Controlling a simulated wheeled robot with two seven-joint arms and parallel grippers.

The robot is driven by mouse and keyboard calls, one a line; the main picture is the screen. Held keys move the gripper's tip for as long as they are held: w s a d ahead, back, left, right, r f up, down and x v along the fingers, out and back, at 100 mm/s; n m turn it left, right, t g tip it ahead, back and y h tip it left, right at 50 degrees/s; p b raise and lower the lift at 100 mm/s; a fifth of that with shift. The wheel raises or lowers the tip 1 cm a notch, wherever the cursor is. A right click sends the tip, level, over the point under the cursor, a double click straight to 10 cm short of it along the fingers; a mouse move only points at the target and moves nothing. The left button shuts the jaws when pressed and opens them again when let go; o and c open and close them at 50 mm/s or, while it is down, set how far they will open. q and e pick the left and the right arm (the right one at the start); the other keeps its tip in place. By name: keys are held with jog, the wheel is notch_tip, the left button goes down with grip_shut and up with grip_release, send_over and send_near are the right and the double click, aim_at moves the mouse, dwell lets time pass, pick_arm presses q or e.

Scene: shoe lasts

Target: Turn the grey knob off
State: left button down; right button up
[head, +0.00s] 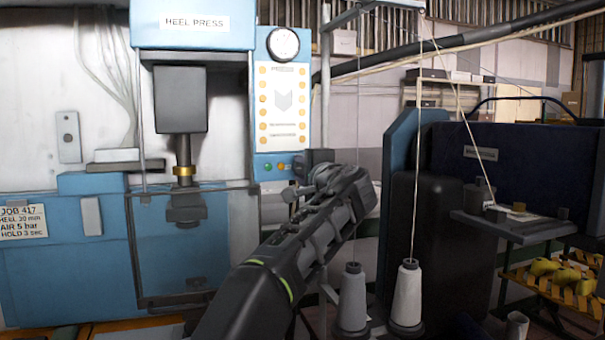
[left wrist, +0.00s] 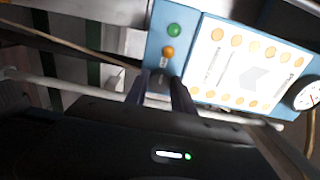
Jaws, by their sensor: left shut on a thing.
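The grey knob (left wrist: 159,80) is on the blue control panel of the heel press, in line with a green light and an orange light. In the left wrist view it shows only in part, between the two dark fingers of my left gripper (left wrist: 160,86). The fingers are shut on it, one on each side. In the head view my left gripper (head: 302,168) reaches the panel's lower right corner and hides the knob. The knob's pointer cannot be made out. My right gripper is not in view.
The panel (head: 257,100) carries a green light (head: 267,167), an orange light (head: 281,166) and a gauge (head: 283,45). The press ram (head: 181,100) is to the left. Thread cones (head: 407,295) and a dark machine stand to the right, with thread strung above.

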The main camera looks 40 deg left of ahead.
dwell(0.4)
pick_arm(q)
jog(key=c, duration=1.1)
grip_release()
jog(key=shift+o, duration=0.2)
jog(key=shift+d, duration=0.1)
jog(key=b+v, duration=0.2)
jog(key=v, duration=0.5)
jog(key=shift+s+d, duration=0.2)
jog(key=shift+d, duration=0.05)
